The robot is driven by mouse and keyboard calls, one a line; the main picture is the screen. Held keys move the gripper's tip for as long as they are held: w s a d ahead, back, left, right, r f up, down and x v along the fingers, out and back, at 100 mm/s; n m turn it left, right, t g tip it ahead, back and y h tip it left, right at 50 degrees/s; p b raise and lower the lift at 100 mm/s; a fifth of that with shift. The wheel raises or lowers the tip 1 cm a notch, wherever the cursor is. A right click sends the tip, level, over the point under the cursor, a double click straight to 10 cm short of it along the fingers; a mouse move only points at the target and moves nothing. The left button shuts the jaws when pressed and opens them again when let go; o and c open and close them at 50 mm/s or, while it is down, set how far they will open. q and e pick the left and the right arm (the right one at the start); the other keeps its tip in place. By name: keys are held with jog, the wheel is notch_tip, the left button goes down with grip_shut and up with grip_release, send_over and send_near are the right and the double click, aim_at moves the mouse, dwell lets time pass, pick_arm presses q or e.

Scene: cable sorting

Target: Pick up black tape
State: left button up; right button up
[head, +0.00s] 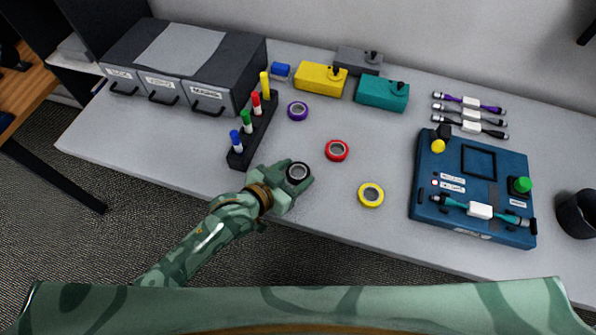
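The black tape (298,172) is a small dark roll with a pale core, near the front edge of the table, left of the red tape. My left gripper (296,174) reaches in from the lower left, its fingers at either side of the black tape. Whether the fingers press on the roll or only stand around it, I cannot tell. The gripper partly hides the table around the roll. My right gripper is not in view.
Red (337,151), yellow (370,195) and purple (297,111) tapes lie nearby. A marker rack (252,143) stands left of the gripper, before a drawer unit (185,65). A blue panel (473,187) lies at right. The table between the tapes is clear.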

pick_arm(q)
jog(key=c, duration=0.5)
